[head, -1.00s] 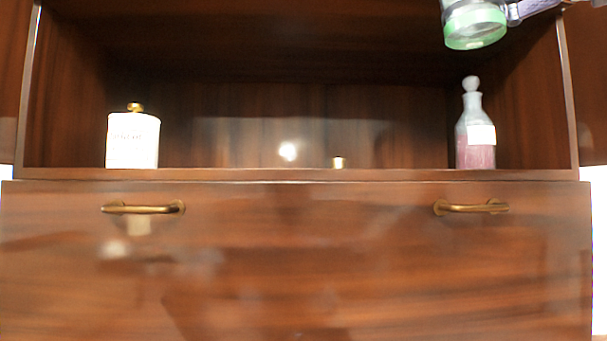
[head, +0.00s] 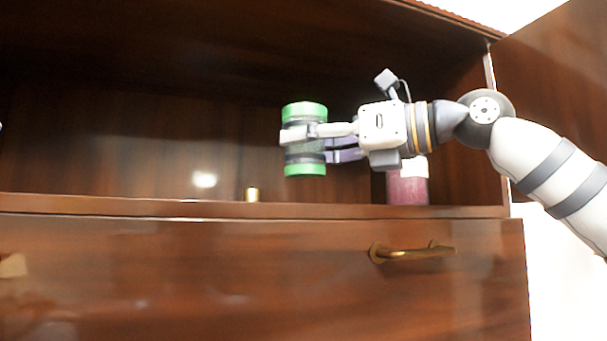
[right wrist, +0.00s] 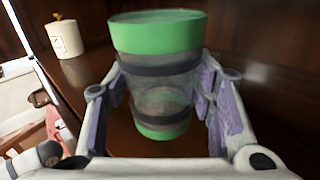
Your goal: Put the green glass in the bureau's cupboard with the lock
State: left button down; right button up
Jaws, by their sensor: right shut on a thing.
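The green glass (head: 305,169) has clear sides with green bands at top and bottom. My right gripper (head: 312,135) is shut on it and holds it upright inside the bureau's open compartment (head: 120,203), above the shelf. In the right wrist view the glass (right wrist: 158,37) sits between the two fingers. My left gripper is not in view.
A bottle with pink liquid (head: 408,190) stands on the shelf, partly behind my right gripper. A white flask (right wrist: 65,38) shows in the right wrist view. An open door (head: 560,70) is at the right. The drawer below has a brass handle (head: 410,253).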

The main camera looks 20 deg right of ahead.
aim_at(324, 171)
jog(key=f, duration=0.1)
jog(key=w+f, duration=0.1)
jog(key=f, duration=0.1)
jog(key=shift+a, duration=0.15)
jog(key=shift+s+f, duration=0.1)
jog(key=shift+f, duration=0.35)
jog(key=o, duration=1.4)
jog(key=shift+c, duration=0.2)
jog(key=v, duration=1.2)
jog(key=shift+b, duration=0.3)
